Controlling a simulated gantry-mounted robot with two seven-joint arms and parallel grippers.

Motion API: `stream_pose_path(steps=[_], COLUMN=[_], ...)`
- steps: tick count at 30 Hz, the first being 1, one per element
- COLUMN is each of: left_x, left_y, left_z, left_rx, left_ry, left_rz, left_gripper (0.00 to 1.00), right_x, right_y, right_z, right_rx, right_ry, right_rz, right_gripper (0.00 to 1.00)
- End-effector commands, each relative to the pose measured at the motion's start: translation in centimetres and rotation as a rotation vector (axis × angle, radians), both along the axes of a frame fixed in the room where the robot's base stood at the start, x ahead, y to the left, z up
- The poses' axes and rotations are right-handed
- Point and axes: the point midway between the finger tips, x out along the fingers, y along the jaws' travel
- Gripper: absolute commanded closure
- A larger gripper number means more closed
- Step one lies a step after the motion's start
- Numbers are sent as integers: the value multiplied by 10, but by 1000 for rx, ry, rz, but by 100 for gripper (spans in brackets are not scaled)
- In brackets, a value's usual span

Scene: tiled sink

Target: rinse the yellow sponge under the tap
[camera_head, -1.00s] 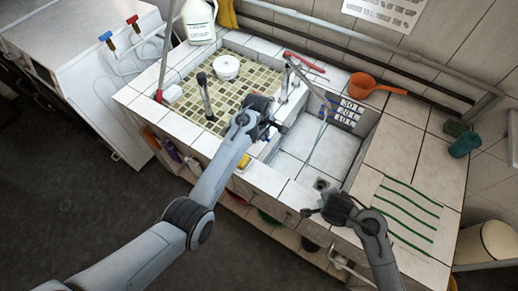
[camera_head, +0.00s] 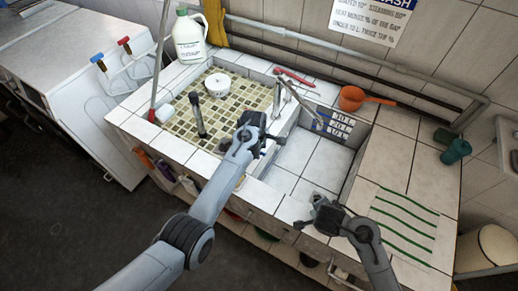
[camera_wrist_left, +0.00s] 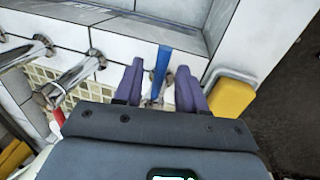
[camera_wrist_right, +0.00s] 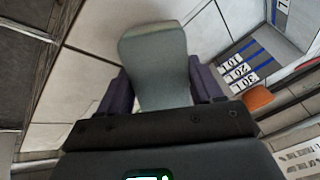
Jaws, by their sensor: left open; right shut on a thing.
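In the left wrist view, a yellow block (camera_wrist_left: 232,98) lies beside a grey-white bar, right of my left gripper; I cannot tell if it is the sponge. The left gripper (camera_head: 262,140) is open, with a blue strip (camera_wrist_left: 162,68) between its purple fingers, probably a tap lever. My right gripper (camera_head: 318,206), low over the near part of the right basin, is shut on a grey-green, pad-like slab (camera_wrist_right: 158,58). No yellow shows on the slab's visible face. The chrome tap (camera_head: 284,92) stands between the basins, its spout angled over the right one.
The right basin (camera_head: 325,160) is white-tiled; the left one (camera_head: 180,122) has mosaic tiles and holds a white tub (camera_head: 217,84). An orange dipper (camera_head: 352,97) and a white jug (camera_head: 188,38) stand along the back. Green stripes (camera_head: 405,222) mark the right counter.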

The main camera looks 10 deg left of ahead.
Motion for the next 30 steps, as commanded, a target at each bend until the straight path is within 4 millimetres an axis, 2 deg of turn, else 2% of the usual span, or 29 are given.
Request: stream_pose_path(steps=[5, 11, 15, 19, 21, 25, 30], left_x=[-1, -3, -6, -11, -13, -17, -21], left_y=[0, 1, 1, 3, 4, 5, 6], left_z=[6, 24, 40, 65, 73, 94, 110], left_rx=[0, -1, 0, 1, 1, 0, 1], left_ry=[0, 0, 0, -2, -3, -3, -1], left_rz=[0, -1, -1, -1, 0, 0, 0], left_gripper=[60, 60, 60, 60, 60, 60, 60], right_x=[0, 0, 0, 0, 0, 0, 0], right_y=[0, 0, 0, 0, 0, 0, 0], right_z=[7, 30, 50, 58, 52, 52, 52], right_rx=[0, 0, 0, 0, -1, 0, 0], right_ry=[0, 0, 0, 0, 1, 0, 0], right_rz=[0, 0, 0, 0, 0, 0, 0], right_gripper=[59, 59, 59, 59, 59, 59, 59])
